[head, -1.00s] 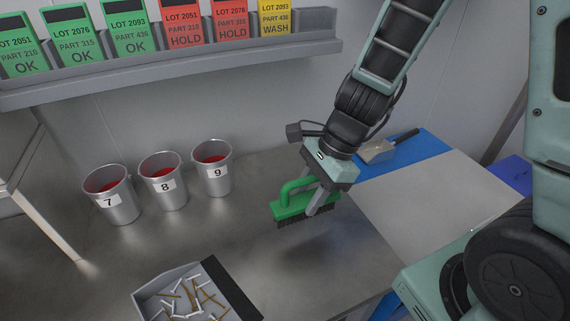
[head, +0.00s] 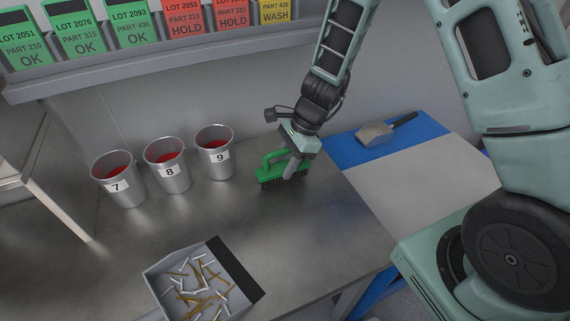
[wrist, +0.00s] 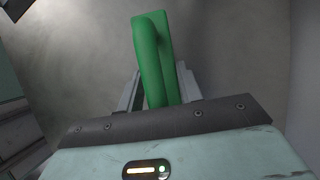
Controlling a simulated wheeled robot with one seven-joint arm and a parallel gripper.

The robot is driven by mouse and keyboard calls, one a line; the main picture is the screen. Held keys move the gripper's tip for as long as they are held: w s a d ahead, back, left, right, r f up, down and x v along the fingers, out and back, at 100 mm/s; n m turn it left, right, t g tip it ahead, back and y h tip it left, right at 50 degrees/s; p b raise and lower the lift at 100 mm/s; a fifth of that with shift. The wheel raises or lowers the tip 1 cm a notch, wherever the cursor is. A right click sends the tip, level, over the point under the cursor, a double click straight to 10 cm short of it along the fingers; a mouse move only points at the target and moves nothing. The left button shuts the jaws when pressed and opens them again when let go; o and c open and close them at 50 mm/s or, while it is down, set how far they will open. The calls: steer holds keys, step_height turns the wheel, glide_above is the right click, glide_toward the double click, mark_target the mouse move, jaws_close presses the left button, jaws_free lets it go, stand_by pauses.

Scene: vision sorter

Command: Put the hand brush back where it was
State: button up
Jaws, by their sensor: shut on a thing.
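The hand brush (head: 270,174) is green with dark bristles and a raised loop handle. My gripper (head: 293,168) is shut on the brush near its right end. The brush is level with bristles down, at or just above the grey metal table, right of the cup marked 9; I cannot tell whether the bristles touch. In the wrist view the green brush (wrist: 153,55) points away between the two fingers (wrist: 158,92). The bristles are hidden there.
Metal cups marked 7 (head: 122,193), 8 (head: 173,180) and 9 (head: 220,163) stand to the left. A grey bin (head: 160,282) of small parts is in front. A scoop (head: 374,134) lies on the blue area (head: 338,152) at right. A card rack (head: 100,72) hangs above.

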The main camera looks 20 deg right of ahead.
steer(key=shift+w+f, duration=0.2)
steer(key=shift+f, duration=0.3)
steer(key=shift+f, duration=0.25)
steer(key=o, duration=1.1)
steer(key=shift+c, duration=0.2)
